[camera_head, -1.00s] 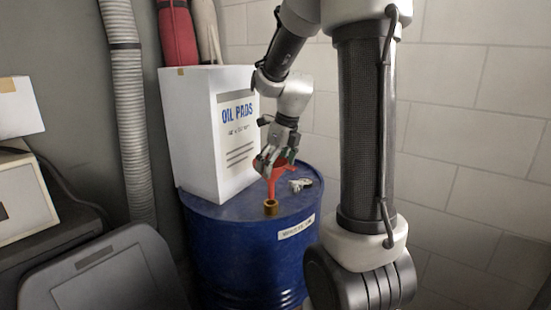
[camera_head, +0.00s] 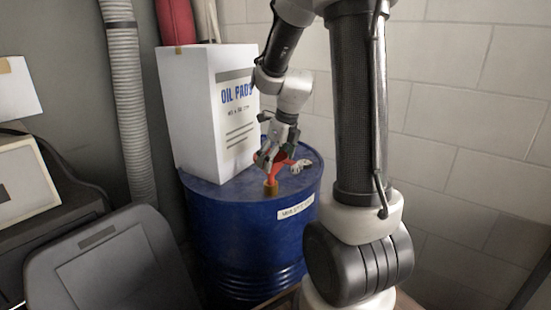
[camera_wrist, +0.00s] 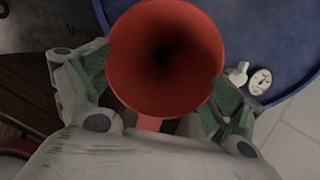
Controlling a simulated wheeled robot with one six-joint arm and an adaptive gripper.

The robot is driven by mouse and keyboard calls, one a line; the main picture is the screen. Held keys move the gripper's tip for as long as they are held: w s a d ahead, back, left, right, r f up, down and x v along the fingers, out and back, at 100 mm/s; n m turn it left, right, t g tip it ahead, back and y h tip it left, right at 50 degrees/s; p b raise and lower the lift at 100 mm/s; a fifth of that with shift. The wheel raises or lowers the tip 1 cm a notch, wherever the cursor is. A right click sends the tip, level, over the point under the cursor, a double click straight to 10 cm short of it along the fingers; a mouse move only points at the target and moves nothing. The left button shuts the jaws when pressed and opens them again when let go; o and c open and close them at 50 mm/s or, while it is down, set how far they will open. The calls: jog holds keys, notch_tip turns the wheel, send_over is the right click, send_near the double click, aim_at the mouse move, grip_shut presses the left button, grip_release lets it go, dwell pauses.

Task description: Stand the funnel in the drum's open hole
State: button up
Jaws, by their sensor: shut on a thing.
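The red funnel (camera_head: 271,178) is upright above the blue drum (camera_head: 235,215), with its spout pointing down. My gripper (camera_head: 267,158) is shut on it. The spout's lower end meets the brass collar of the open hole (camera_head: 271,189) on the drum top; I cannot tell how far it is inside. In the wrist view the funnel's wide mouth (camera_wrist: 165,60) faces the camera between the green finger pads of my gripper (camera_wrist: 158,105). The mouth hides the spout and the hole there.
A white "OIL PADS" box (camera_head: 195,120) stands on the drum, left of the funnel. A pale fitting (camera_head: 300,166) sits on the drum at right; its round gauge (camera_wrist: 260,81) shows in the wrist view. A ribbed hose (camera_head: 128,110) hangs at left.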

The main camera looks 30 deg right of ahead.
jog(key=o, duration=0.6)
jog(key=shift+o, duration=0.2)
jog(key=s+r+n, duration=0.2)
jog(key=r+n, duration=0.1)
jog(key=n, duration=0.1)
jog(key=s+r+n, duration=0.2)
jog(key=r+n, duration=0.1)
jog(key=n, duration=0.1)
jog(key=s+d+r+n, duration=0.1)
jog(key=s+r+n, duration=0.1)
jog(key=r+n, duration=0.1)
jog(key=shift+r+n+g, duration=0.35)
jog(key=shift+n+g, duration=0.05)
jog(key=s+a+r+n+t, duration=0.1)
jog(key=s+a+n, duration=0.2)
jog(key=s+n, duration=0.5)
jog(key=s+a+r+n+t+h, duration=0.1)
jog(key=s+a+n, duration=0.2)
jog(key=s+n, duration=0.4)
jog(key=shift+s+a+r+n, duration=0.3)
jog(key=shift+s+a+n, duration=0.1)
jog(key=shift+n, duration=2.2)
